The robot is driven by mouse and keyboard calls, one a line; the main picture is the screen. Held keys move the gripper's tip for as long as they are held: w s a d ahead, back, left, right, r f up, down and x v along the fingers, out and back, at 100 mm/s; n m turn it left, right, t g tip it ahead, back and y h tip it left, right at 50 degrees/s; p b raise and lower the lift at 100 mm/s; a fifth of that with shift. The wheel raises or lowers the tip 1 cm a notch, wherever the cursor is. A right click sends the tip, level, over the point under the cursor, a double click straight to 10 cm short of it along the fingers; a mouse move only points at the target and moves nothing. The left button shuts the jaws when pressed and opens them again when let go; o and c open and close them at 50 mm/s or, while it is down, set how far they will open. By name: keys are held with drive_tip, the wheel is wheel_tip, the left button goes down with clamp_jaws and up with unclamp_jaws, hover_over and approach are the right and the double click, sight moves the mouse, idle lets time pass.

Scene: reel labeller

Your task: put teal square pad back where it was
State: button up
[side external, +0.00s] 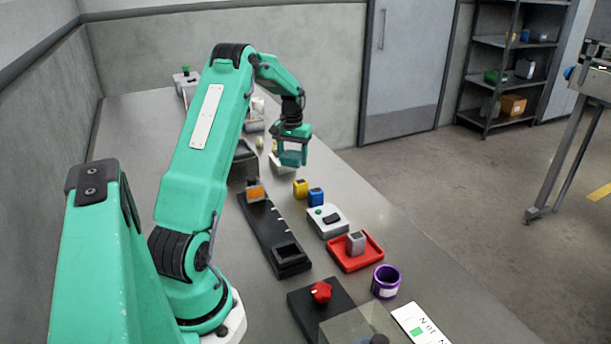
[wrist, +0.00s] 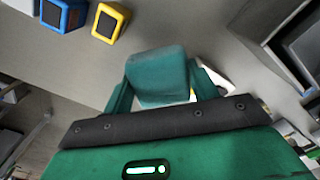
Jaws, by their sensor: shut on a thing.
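The teal square pad (wrist: 158,76) is between the two fingers of my gripper (wrist: 160,90) in the wrist view. My gripper (side external: 292,152) is shut on the pad. In the side external view the pad (side external: 292,156) hangs below the wrist and looks held above the far part of the grey table. The fingers partly cover its sides. A light-coloured thing lies behind and below my gripper, mostly hidden by it.
Yellow (side external: 300,188) and blue (side external: 316,197) blocks stand near my gripper. A black rail (side external: 275,236) with an orange block (side external: 256,192), a white switch box (side external: 327,221), a red tray (side external: 355,264) and a purple cup (side external: 386,281) are nearer. The table's right edge is close.

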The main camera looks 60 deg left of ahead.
sight(293, 179)
drive_tip(key=shift+f, duration=1.7)
drive_tip(key=shift+f, duration=0.1)
drive_tip(key=shift+f, duration=1.75)
drive_tip(key=shift+f, duration=0.45)
drive_tip(key=shift+f, duration=0.3)
drive_tip(key=o, duration=1)
drive_tip(key=shift+d, duration=0.1)
wheel_tip(293, 179, up, 13)
drive_tip(key=shift+r, duration=0.25)
